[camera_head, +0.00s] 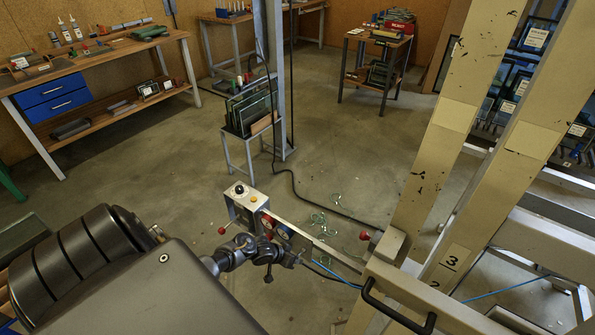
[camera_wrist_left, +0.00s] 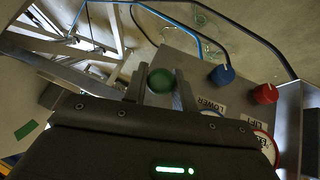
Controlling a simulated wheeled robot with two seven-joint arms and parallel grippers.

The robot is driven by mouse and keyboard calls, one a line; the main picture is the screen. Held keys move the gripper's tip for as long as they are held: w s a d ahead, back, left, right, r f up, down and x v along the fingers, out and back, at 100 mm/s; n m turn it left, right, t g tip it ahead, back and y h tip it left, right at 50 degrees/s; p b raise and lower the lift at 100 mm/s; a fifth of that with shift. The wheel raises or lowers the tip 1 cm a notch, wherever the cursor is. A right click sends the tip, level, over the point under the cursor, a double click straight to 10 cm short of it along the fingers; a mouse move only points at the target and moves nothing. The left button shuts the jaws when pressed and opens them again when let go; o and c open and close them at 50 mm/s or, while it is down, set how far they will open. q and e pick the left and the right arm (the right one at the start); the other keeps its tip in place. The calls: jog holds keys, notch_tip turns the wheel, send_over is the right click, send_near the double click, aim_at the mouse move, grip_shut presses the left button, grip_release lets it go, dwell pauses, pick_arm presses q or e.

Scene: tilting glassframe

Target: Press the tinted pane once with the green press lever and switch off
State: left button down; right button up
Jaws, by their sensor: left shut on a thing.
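My left gripper (camera_wrist_left: 160,84) is shut on the round green knob (camera_wrist_left: 160,79) of the press lever in the left wrist view; the knob sits between the two fingers. In the head view the left gripper (camera_head: 268,250) is at the control arm beside the frame, and the green knob is hidden there. The control panel (camera_wrist_left: 180,46) carries a blue knob (camera_wrist_left: 222,74), a red knob (camera_wrist_left: 265,93) and labels reading LOWER and LIFT. I cannot make out the tinted pane.
The cream frame (camera_head: 440,150) with a black handle (camera_head: 398,305) fills the right. A glass rack (camera_head: 249,110) stands behind the control box. A workbench (camera_head: 100,50) is at the back left. Green scraps and a dark cable lie on the otherwise open floor.

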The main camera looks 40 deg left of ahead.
pick_arm(q)
jog(key=shift+w+r, duration=0.45)
jog(key=shift+r, duration=0.1)
pick_arm(e)
jog(key=shift+w+r, duration=0.15)
jog(key=shift+w, duration=0.45)
pick_arm(q)
jog(key=shift+a, duration=0.1)
jog(key=c, duration=1.2)
grip_release()
jog(key=shift+s, duration=0.1)
pick_arm(e)
jog(key=shift+s, duration=0.2)
pick_arm(q)
jog(key=shift+f, duration=0.1)
jog(key=shift+s, duration=0.15)
jog(key=p+v, duration=0.2)
jog(key=v, duration=0.8)
jog(key=shift+s+r, duration=0.15)
jog(key=shift+r, duration=0.2)
pick_arm(e)
jog(key=shift+r, duration=0.9)
